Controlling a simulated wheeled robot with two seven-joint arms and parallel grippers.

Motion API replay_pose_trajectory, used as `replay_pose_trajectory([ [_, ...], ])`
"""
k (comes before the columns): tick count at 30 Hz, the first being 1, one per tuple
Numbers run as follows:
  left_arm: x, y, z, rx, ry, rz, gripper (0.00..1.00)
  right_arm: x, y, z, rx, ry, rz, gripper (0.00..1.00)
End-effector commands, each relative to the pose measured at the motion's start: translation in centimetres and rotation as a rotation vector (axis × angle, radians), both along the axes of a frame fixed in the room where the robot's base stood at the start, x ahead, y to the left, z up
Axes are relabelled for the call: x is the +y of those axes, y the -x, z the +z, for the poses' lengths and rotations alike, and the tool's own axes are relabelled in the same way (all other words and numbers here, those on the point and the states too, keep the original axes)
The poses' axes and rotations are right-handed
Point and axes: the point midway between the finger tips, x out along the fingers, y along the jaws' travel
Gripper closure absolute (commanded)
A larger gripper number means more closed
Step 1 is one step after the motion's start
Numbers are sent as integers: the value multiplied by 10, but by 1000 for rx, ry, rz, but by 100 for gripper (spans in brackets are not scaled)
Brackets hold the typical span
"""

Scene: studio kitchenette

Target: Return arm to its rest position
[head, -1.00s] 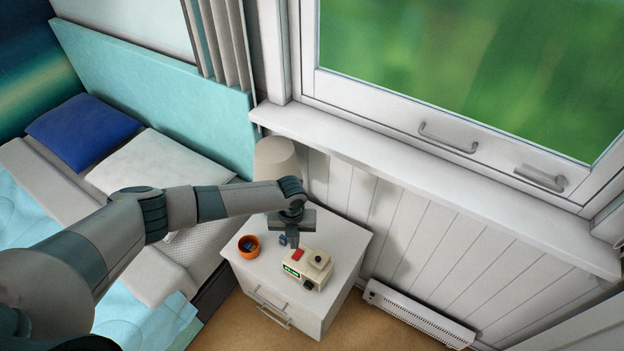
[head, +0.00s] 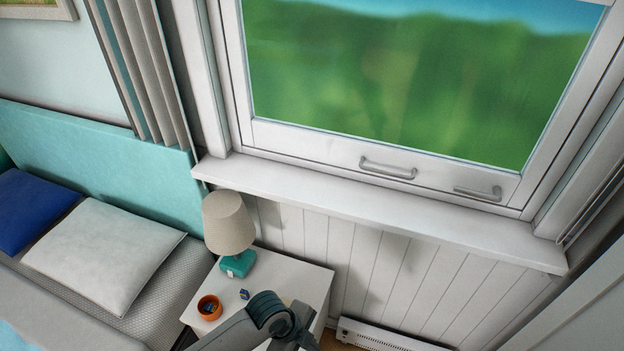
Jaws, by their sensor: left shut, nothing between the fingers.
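My left arm (head: 250,328) comes in at the bottom edge, over the front of the white nightstand (head: 290,275). Its left gripper (head: 303,337) is at the bottom of the head view, shut with nothing in it. The fingertips are hard to make out near the frame edge. The cream radio alarm clock from the earlier view is not visible now. My right gripper is not in view.
A lamp (head: 229,224) with a teal base stands at the back of the nightstand. An orange bowl (head: 209,308) and a small blue item (head: 244,294) lie left of my wrist. The bed (head: 150,306) is at left, the window sill (head: 380,214) behind, a heater (head: 385,337) at right.

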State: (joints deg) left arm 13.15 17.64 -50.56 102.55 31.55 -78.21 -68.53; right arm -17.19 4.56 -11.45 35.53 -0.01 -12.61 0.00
Motion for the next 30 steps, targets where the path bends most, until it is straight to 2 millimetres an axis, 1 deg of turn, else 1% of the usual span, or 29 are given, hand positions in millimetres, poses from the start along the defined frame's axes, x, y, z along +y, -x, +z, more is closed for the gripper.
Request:
replay_pose_trajectory([
  [1,-3,11,7,20,30,90,100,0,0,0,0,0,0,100],
  [4,3,24,19,60,71,295,100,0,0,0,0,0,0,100],
  [8,23,40,34,112,113,580,100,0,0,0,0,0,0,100],
  [11,48,53,44,151,134,810,100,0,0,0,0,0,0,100],
  [14,80,69,52,186,144,1046,100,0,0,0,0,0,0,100],
  [15,93,75,55,195,147,1133,100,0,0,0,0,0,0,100],
  [18,121,89,61,208,147,1309,100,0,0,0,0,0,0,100],
  [24,164,114,69,218,141,1557,100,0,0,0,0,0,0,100],
  [30,196,136,78,213,133,1739,100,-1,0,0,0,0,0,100],
])
